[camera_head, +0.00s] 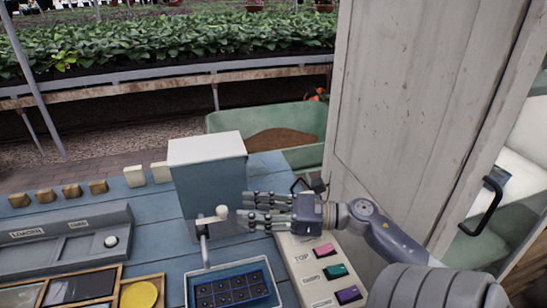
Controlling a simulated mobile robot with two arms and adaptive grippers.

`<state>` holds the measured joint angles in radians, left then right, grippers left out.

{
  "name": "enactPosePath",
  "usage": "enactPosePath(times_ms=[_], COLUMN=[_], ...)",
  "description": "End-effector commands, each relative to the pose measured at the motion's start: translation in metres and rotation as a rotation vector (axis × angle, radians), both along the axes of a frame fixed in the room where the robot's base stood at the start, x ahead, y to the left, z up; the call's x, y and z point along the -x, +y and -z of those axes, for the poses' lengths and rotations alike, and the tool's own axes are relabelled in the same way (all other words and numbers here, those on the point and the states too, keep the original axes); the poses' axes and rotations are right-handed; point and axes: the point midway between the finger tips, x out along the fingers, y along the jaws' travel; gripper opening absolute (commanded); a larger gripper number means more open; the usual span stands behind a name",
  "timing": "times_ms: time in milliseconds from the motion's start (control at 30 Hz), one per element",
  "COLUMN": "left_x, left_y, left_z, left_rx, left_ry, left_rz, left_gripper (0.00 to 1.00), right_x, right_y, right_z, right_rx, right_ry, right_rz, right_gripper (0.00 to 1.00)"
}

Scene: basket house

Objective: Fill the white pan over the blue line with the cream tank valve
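The tank (210,185) is a grey-blue box with a white lid, standing on the blue table. Its cream valve knob (222,211) is on the front, above a grey spout (205,248). The white pan (282,272) stands below the spout, with a blue tray of dark cells (232,291) inside it. I cannot make out a blue line or any water. My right gripper (243,205) comes in from the right. Its fingers are spread and point left, with the tips just right of the knob and seemingly apart from it. My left gripper is not in view.
A cream panel (310,268) with pink, green and purple buttons lies right of the pan. A grey tray (65,240) and a wooden box with a yellow disc (139,295) lie left. A tall wooden door (420,110) stands right. A green barrow (235,121) is behind.

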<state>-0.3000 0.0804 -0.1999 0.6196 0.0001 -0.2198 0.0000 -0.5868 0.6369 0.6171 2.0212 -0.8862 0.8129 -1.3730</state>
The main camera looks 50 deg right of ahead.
Motion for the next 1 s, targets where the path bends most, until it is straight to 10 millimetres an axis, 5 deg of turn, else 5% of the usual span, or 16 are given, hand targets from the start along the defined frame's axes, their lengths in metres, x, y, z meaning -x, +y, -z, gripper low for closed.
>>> enactPosePath(times_ms=[333, 1000], left_x=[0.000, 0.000], left_y=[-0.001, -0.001], left_z=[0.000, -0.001], left_rx=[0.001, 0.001], left_ry=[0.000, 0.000], left_rz=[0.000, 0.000], left_gripper=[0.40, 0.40], right_x=[0.037, 0.039], right_y=[-0.028, -0.030], right_z=[0.000, 0.000], right_rx=[0.000, 0.000], right_ry=[0.000, 0.000], right_rz=[0.001, 0.001], right_gripper=[0.39, 0.39])
